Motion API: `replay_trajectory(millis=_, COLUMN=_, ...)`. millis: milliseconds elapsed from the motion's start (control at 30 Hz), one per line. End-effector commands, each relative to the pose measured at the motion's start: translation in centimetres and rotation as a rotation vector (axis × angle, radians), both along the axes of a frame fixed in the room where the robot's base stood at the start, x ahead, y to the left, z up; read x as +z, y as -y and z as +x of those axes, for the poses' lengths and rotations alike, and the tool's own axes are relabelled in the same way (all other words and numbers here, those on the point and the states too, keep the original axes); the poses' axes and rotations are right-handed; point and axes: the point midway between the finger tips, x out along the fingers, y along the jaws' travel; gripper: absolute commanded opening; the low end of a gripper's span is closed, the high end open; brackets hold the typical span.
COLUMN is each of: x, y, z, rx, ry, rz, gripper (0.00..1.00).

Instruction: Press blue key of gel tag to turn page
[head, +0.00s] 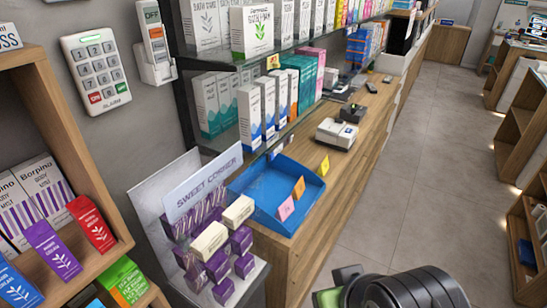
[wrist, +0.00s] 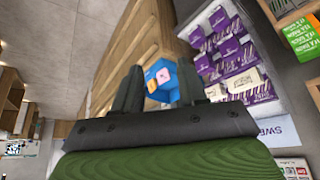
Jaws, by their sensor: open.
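My gripper (wrist: 172,84) is open and empty in the wrist view, its two dark fingers spread apart. Between and beyond the fingers, a blue tray (wrist: 181,96) shows with a pink and an orange tag on it. I cannot tell which is the gel tag, and no blue key can be made out. In the head view only my arm shows at the bottom, well apart from the tags.
A sweet stand (head: 190,180) with purple and cream boxes is left of the tray. Glass shelves (head: 213,139) with cartons rise behind the counter. The floor (head: 430,150) to the right is clear.

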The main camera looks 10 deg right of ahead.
Motion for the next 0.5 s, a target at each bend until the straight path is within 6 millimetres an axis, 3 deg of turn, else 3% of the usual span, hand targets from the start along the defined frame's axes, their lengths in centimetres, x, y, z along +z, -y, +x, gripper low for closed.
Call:
replay_trajectory(millis=33, x=0.0, y=0.0, z=0.0, rx=0.0, ry=0.0, rz=0.0, gripper=0.33)
replay_trajectory(millis=267, x=0.0, y=0.0, z=0.01, rx=0.0, ry=0.0, rz=0.0, gripper=0.0)
replay_trajectory(millis=500, x=-0.01, y=0.0, z=0.0, rx=0.0, ry=0.0, rz=0.0, gripper=0.0)
